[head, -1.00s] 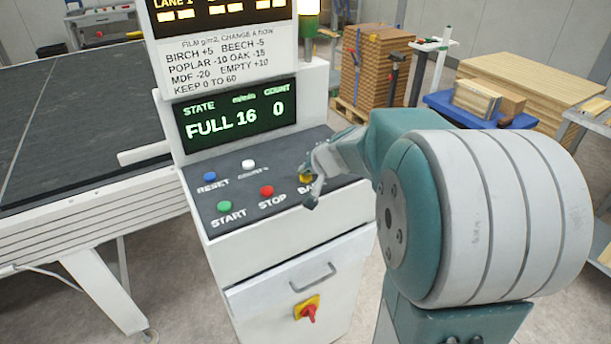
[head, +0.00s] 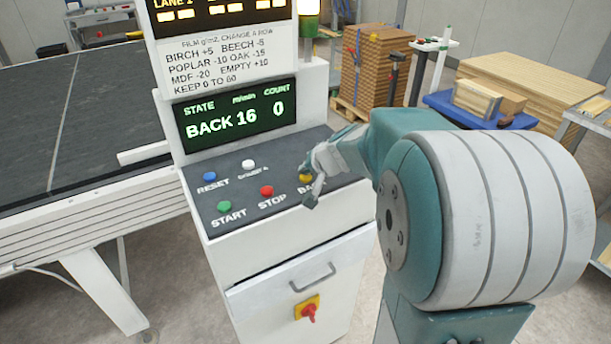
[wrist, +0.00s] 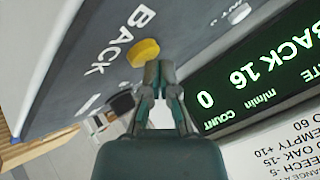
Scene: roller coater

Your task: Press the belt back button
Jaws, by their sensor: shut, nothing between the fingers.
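The belt back button is the yellow button (head: 305,177) marked BACK on the dark sloped panel, partly hidden by my gripper in the head view. In the wrist view its yellow cap (wrist: 143,52) shows beside the BACK lettering. My gripper (head: 311,196) is at the button, with its fingers closed and empty. In the wrist view its fingertips (wrist: 160,68) lie close beside the cap; I cannot tell whether they touch it. The green display (head: 238,115) reads BACK, 16 and count 0.
The red STOP button (head: 266,191), green START button (head: 224,207), blue RESET button (head: 209,176) and a white button (head: 249,164) share the panel. A red-and-yellow switch (head: 308,309) sits on the cabinet below. The wide dark belt (head: 90,120) lies left.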

